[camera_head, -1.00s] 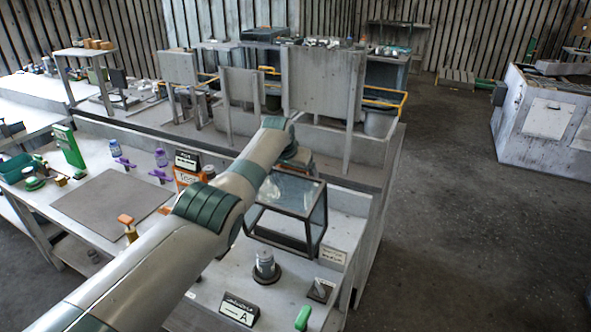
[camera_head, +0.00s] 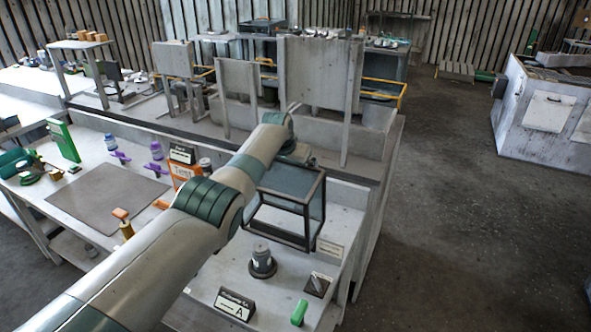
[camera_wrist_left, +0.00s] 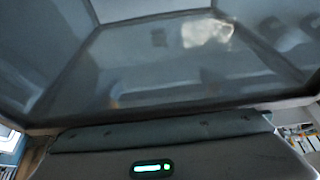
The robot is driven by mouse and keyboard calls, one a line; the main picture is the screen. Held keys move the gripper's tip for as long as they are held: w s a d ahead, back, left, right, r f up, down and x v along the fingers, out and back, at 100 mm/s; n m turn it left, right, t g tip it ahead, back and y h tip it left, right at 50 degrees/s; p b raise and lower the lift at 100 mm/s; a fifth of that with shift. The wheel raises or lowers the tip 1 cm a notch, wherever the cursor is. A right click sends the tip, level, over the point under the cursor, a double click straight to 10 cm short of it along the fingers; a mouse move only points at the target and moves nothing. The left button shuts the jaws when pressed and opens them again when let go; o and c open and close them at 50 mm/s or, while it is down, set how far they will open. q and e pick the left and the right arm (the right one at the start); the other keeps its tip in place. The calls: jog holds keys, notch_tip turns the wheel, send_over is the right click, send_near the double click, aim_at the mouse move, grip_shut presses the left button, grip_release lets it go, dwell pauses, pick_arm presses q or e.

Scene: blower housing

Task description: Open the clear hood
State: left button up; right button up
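The clear hood (camera_head: 292,182) is a see-through box with a dark frame on the bench. It looks tilted, its front edge raised above the bench top. My left arm reaches across from the lower left, and my left gripper (camera_head: 300,154) is at the hood's far upper side. Its fingers are hidden, so I cannot tell their opening or contact. In the left wrist view, the hood's grey see-through panel (camera_wrist_left: 170,65) fills most of the picture, close beyond my gripper's body with its green light. My right gripper is not in view.
A grey cylinder on a dark round base (camera_head: 262,262) stands in front of the hood. Nearby are a sign marked A (camera_head: 235,304), a green object (camera_head: 299,313) and a small dark block (camera_head: 317,285). Grey upright panels (camera_head: 318,75) stand behind. Floor at right is clear.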

pick_arm(q)
jog(key=shift+r, duration=0.55)
notch_tip(320, 180, up, 14)
jog(key=b, duration=0.3)
send_over(283, 166)
jog(key=shift+f, duration=0.15)
jog(key=shift+s+r, duration=0.15)
jog(key=shift+r, duration=0.1)
jog(key=shift+f, duration=0.1)
